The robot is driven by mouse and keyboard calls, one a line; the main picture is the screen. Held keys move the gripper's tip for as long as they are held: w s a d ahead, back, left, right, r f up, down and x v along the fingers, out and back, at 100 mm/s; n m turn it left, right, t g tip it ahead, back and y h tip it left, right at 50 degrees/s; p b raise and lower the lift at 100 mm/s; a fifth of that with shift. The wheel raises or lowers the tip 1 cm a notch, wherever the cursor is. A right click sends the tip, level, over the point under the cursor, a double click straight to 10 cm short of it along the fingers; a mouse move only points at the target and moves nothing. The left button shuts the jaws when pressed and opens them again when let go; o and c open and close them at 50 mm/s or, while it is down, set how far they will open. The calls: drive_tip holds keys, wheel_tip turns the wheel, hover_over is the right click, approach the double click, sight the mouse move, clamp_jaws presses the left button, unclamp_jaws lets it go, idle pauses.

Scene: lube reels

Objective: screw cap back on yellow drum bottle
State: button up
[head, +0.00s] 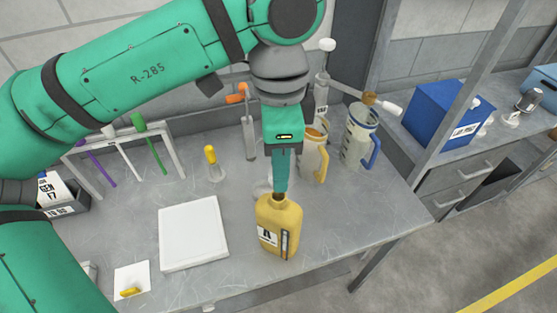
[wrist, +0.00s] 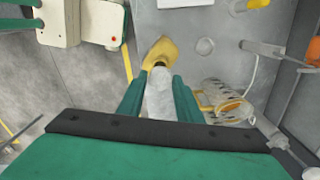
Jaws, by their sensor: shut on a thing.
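The yellow drum bottle (head: 279,228) stands upright near the front of the grey workbench, with a label and a dark strip on its front. My gripper (head: 279,192) points straight down over its neck. The fingers are shut on a small dark piece, which looks like the cap, at the bottle's mouth. In the wrist view, the bottle's yellow shoulder (wrist: 161,47) shows past the fingertips (wrist: 160,72), with the dark cap (wrist: 160,63) between them. The fingers hide most of the cap, so I cannot tell how it sits on the neck.
A white flat block (head: 194,233) lies left of the bottle. A white card (head: 132,280) bears a small yellow piece. Behind stand a tool rack (head: 122,140), a yellow-handled jug (head: 314,155) and a blue-handled jug (head: 358,140). Bench space right of the bottle is clear.

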drive_tip(key=shift+f, duration=2.6)
drive_tip(key=shift+w+f, duration=0.1)
drive_tip(key=shift+f, duration=0.15)
drive_tip(key=shift+f, duration=0.35)
idle(0.5)
drive_tip(key=m, duration=0.3)
drive_tip(key=shift+m, duration=1.1)
